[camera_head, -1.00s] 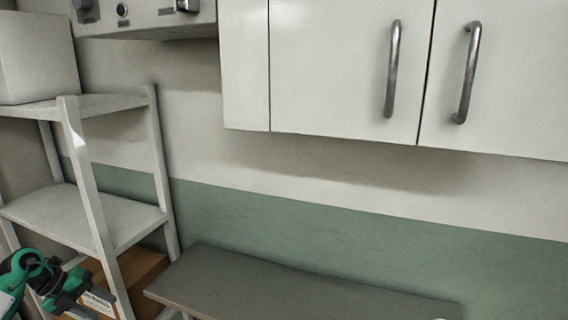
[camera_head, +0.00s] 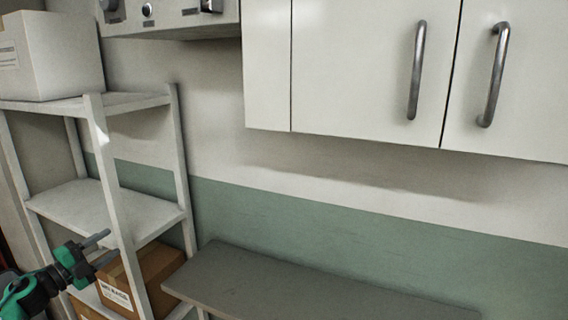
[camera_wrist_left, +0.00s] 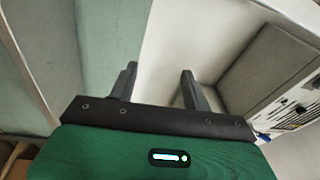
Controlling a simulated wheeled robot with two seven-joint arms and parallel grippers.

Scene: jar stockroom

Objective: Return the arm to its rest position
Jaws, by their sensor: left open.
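My left gripper (camera_head: 100,248) shows at the lower left of the head view, in front of the white shelf rack. Its green arm comes in from the bottom left corner. The two dark fingers point right and are spread apart with nothing between them. In the left wrist view the gripper (camera_wrist_left: 160,85) also has its fingers apart and empty. My right gripper is in neither view.
The white shelf rack (camera_head: 110,205) at the left holds a white box (camera_head: 60,58) on top and cardboard boxes (camera_head: 150,275) low down. A grey bench top (camera_head: 300,290) stands right of it. White cabinets (camera_head: 370,75) with metal handles hang above.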

